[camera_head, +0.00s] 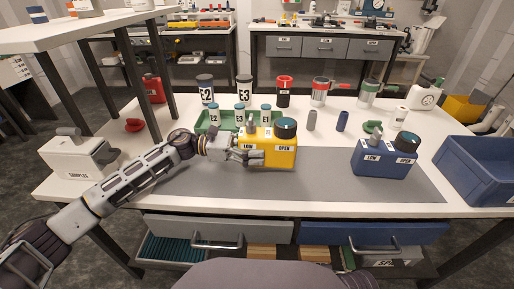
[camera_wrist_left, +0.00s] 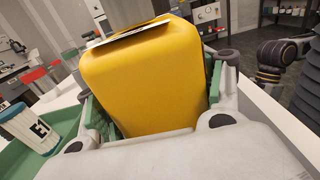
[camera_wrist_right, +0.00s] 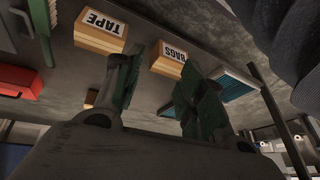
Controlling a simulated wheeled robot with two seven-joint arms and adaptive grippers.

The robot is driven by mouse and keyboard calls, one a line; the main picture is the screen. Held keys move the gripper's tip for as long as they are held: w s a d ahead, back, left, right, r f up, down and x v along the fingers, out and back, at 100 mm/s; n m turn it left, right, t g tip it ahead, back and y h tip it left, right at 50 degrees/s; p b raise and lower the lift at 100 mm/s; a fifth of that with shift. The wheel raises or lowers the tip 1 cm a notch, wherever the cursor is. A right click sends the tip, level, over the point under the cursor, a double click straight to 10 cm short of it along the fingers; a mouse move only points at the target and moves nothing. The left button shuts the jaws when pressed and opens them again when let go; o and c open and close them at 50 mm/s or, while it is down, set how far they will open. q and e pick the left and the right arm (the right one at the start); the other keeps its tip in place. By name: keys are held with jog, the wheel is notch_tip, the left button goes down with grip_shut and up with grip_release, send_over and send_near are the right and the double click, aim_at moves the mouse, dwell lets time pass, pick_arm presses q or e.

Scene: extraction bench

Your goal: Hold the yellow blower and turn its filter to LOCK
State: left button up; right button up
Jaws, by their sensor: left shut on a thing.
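The yellow blower (camera_head: 284,158) stands upright on the grey mat of the bench, with labels LOW and OPEN on its front. My left gripper (camera_head: 250,157) comes in from the left and is shut on the blower. In the left wrist view the yellow body (camera_wrist_left: 150,80) fills the space between the fingers. My right gripper (camera_wrist_right: 160,75) shows only in its wrist view, its fingers apart with nothing between them.
A blue blower (camera_head: 383,162) labelled LOW and OPEN stands to the right. A green tray (camera_head: 203,126) with numbered jars lies behind the left gripper. A blue crate (camera_head: 478,170) is at the far right. Boxes marked TAPE (camera_wrist_right: 100,32) and BAGS (camera_wrist_right: 170,62) lie beyond my right fingers.

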pick_arm(q)
jog(key=shift+f, duration=0.25)
